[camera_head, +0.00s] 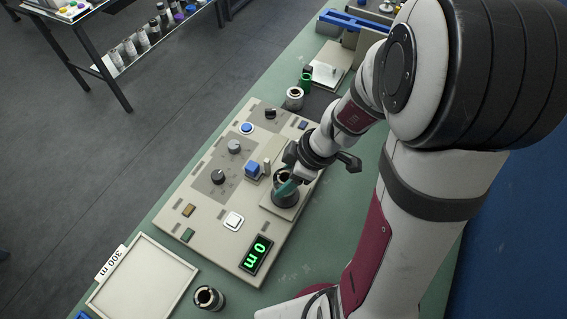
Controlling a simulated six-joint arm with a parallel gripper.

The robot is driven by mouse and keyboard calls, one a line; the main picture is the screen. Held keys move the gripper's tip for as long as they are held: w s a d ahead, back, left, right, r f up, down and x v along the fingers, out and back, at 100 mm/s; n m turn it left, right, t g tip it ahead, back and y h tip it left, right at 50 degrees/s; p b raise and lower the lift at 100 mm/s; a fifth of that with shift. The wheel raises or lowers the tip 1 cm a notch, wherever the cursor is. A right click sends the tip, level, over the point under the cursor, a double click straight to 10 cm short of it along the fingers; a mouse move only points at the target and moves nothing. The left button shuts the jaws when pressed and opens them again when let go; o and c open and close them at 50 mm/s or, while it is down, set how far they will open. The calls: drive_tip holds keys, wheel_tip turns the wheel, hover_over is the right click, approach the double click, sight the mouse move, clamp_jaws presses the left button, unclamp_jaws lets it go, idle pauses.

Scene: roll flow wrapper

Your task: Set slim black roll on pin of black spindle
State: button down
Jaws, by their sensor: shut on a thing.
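My gripper (288,184) is low over the right side of the beige control panel, its teal fingertips at a dark roll. It is shut on this slim black roll (283,201), which is upright at a small square plate on the panel. The fingers cover part of the roll and its light-rimmed bore. The black spindle and its pin cannot be made out apart from the roll, so I cannot tell whether the roll is around the pin or just above it.
Another black roll (208,298) stands beside the white-rimmed tray (141,309) marked 300 m. The panel (205,225) carries knobs, buttons and a green display (257,254) reading 0 m. A white roll (294,98) and green roll (305,82) stand behind it.

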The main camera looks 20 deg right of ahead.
drive_tip(key=shift+f, duration=0.15)
drive_tip(key=shift+f, duration=0.9)
drive_tip(key=shift+f, duration=0.1)
idle(0.3)
unclamp_jaws()
drive_tip(key=shift+r, duration=4)
